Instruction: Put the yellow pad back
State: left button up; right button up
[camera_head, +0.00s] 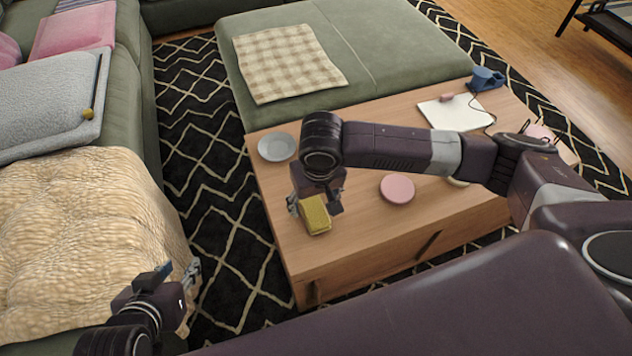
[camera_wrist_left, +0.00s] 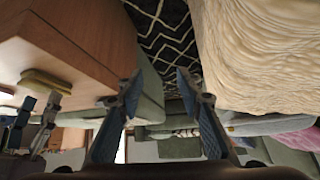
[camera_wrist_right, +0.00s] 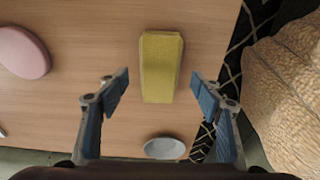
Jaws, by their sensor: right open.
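The yellow pad (camera_head: 314,214) is a small oblong block on the wooden coffee table, near its left edge. In the right wrist view the pad (camera_wrist_right: 161,67) lies ahead, between the lines of the fingers. The pad (camera_wrist_left: 45,84) also shows there on the tabletop.
A beige blanket (camera_head: 80,235) covers the sofa at left. A green ottoman (camera_head: 370,50) stands behind the table.

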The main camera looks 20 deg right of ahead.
aim_at(315, 212)
jog(key=r, duration=0.1)
jog(key=r+p, duration=0.1)
jog(key=r, duration=0.2)
jog(key=shift+s+r+p, duration=0.2)
jog(key=shift+s+p, duration=0.1)
pick_arm(q)
jog(key=s+a+f+g+p, duration=0.1)
jog(key=s+g, duration=0.1)
jog(key=s, duration=0.3)
jog(key=s+a+g+y, duration=0.1)
jog(key=s+a+g, duration=0.1)
jog(key=s, duration=0.3)
jog(key=shift+f+g+p, duration=0.3)
jog(key=shift+f+p, duration=0.1)
pick_arm(e)
jog(key=shift+s+r, duration=0.2)
jog(key=shift+r, duration=1)
jog(key=shift+s+r, duration=0.2)
jog(key=shift+r, duration=0.95)
